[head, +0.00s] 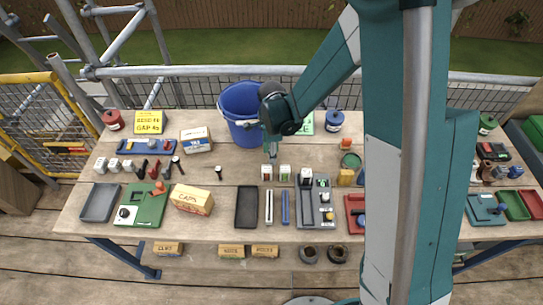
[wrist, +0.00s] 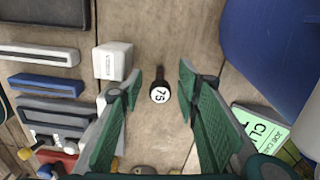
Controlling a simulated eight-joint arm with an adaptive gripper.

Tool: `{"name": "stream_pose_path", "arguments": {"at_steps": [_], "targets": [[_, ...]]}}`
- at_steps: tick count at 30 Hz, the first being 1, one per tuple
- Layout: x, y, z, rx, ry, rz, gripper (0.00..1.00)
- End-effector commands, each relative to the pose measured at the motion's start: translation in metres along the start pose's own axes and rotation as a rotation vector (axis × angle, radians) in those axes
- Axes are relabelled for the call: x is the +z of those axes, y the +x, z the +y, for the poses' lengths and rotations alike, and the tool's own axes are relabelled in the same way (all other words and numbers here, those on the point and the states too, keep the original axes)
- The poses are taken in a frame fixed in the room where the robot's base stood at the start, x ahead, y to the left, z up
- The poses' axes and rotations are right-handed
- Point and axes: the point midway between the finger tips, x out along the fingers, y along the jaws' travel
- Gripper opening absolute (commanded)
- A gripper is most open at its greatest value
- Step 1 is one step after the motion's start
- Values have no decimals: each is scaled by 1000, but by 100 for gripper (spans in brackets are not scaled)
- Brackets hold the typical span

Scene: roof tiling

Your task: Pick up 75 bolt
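The 75 bolt (wrist: 160,94) shows in the wrist view with a round white face marked "75" and a dark shank behind it. It is on bare wooden bench top between my fingers. My gripper (wrist: 160,80) is open, one green finger on each side of the bolt, with a gap on both sides. In the head view my gripper (head: 271,146) points down just in front of the blue bucket. I cannot make out the 75 bolt there; the gripper appears to cover it.
A white block (wrist: 115,60) stands close to the left finger. The blue bucket (wrist: 265,40) and a green card (wrist: 262,125) are to the right. Another dark bolt (head: 218,170) is on the bench further left. A black tray (head: 247,207) lies near the front.

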Motion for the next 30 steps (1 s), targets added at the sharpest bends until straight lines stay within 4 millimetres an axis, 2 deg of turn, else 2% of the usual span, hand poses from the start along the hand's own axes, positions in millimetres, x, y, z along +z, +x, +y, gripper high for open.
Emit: {"name": "stream_pose_path", "arguments": {"at_steps": [17, 18, 25, 30], "targets": [[0, 2, 0, 0, 0, 0, 33], [0, 2, 0, 0, 0, 0, 31], [0, 2, 0, 0, 0, 0, 2], [0, 2, 0, 0, 0, 0, 1]]}}
